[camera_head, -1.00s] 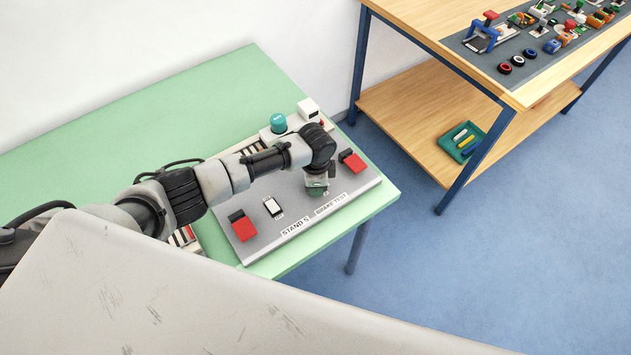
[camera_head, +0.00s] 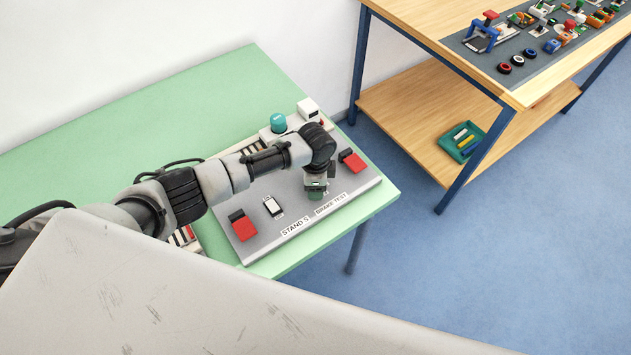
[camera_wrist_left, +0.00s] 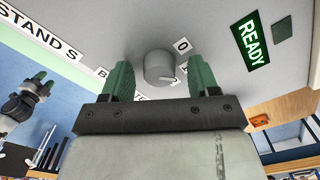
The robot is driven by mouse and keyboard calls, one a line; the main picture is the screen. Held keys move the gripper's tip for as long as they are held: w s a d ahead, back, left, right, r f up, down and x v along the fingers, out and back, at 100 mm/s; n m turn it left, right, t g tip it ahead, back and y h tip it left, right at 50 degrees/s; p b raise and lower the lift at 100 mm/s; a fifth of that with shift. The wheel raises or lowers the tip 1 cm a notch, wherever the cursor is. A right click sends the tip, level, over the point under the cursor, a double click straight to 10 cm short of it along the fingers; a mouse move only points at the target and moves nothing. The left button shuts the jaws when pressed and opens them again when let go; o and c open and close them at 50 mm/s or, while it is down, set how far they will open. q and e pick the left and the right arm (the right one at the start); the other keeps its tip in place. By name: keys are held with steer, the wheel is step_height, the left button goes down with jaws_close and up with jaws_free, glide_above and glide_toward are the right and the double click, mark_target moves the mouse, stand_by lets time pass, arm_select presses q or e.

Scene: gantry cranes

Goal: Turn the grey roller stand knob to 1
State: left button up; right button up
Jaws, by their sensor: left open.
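The grey knob (camera_wrist_left: 158,65) sits on the light grey panel in the left wrist view, with a white pointer mark on its lower right side. A "0" label is at its upper right; another label beside it is partly hidden by a finger. My left gripper (camera_wrist_left: 159,70) is open, with one green finger on each side of the knob; I cannot tell if they touch it. In the head view my left gripper (camera_head: 315,188) is over the roller stand panel (camera_head: 282,207), behind the "BRAKE TEST" label, and hides the knob.
A lit green READY sign (camera_wrist_left: 250,41) is near the knob. The green table (camera_head: 90,125) is clear at left. A wooden bench (camera_head: 535,85) stands right.

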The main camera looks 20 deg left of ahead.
arm_select(q)
step_height(320, 180, up, 11)
steer(key=shift+b, duration=0.4)
steer(key=shift+f, duration=0.15)
stand_by(0.4)
